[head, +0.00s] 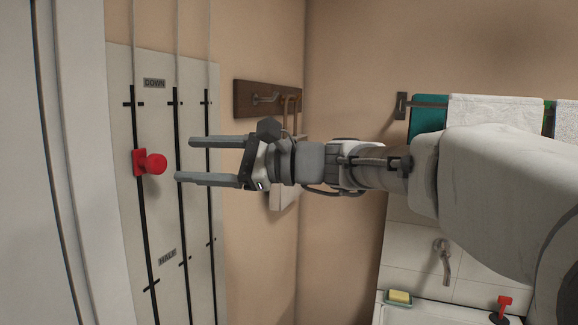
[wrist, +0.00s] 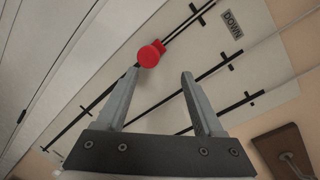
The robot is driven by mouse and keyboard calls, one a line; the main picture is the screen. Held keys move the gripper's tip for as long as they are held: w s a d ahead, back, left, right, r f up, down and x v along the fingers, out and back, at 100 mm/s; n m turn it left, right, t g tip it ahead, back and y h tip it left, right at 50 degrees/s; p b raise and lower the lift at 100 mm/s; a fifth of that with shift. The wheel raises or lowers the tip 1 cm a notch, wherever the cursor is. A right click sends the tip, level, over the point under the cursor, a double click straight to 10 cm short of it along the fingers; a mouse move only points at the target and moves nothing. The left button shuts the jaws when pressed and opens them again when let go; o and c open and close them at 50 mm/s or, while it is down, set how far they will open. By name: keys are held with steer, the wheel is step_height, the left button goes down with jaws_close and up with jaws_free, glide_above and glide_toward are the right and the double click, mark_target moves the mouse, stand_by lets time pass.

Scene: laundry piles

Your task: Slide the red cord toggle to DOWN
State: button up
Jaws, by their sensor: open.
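The red cord toggle (head: 153,163) has a round knob on a square base. It sits on the leftmost black track of a pale wall panel (head: 180,300), between the DOWN label (head: 154,83) and the HALF label (head: 167,257), nearer DOWN. My gripper (head: 184,159) is open and empty, its fingers pointing left at the panel, just right of the knob and at about its height. In the wrist view, the red knob (wrist: 149,55) shows just beyond the left fingertip of my gripper (wrist: 160,74), off-centre; I cannot tell whether they touch.
Two more black tracks run beside the toggle's track, with cords above. A wooden hook board (head: 268,99) hangs behind my gripper. Towels (head: 495,112) hang on a rail at right, above a basin with a soap dish (head: 399,298) and a red-handled item (head: 503,308).

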steer(key=s+d, duration=0.2)
steer(key=d, duration=1.2)
steer(key=shift+r+b, duration=0.15)
steer(key=shift+b, duration=0.3)
stand_by(0.3)
steer(key=shift+a, duration=0.1)
